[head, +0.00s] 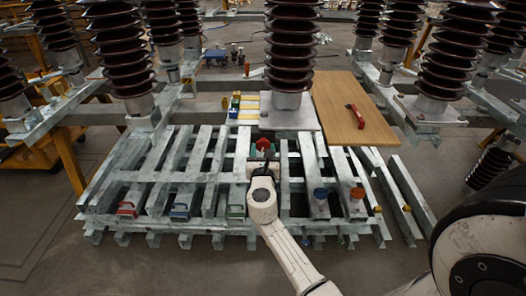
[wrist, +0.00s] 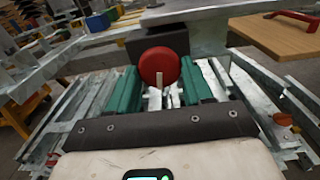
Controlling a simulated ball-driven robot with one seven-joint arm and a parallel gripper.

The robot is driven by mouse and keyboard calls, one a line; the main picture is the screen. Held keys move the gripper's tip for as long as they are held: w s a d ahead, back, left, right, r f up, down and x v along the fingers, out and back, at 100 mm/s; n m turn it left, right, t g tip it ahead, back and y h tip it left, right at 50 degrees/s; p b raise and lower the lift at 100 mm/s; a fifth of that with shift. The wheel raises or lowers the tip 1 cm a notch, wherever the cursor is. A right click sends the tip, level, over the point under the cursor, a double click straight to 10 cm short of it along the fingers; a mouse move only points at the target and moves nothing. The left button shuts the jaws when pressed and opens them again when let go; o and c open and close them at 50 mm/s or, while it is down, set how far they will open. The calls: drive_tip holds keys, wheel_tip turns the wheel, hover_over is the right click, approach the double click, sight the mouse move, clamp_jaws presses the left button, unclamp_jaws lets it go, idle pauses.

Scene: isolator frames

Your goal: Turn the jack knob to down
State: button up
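A round red knob (wrist: 160,66) sits on the front of a dark block (wrist: 135,47) in the wrist view. A thin white mark shows at the knob's lower edge, pointing down in the picture. The knob also shows in the head view (head: 263,144), just beyond my gripper (head: 263,153). In the wrist view, my gripper (wrist: 160,73) has its two green fingers apart, one on each side of the knob. Gaps seem to show between the fingers and the knob; whether either touches is unclear. No label for the knob's positions is legible.
Galvanised steel beams (head: 208,160) lie in a grid under and around my arm. Tall brown insulators (head: 290,45) stand behind. A wooden board (head: 340,98) with a red handle (head: 355,116) lies at right.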

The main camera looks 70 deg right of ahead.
drive_tip(key=c, duration=0.5)
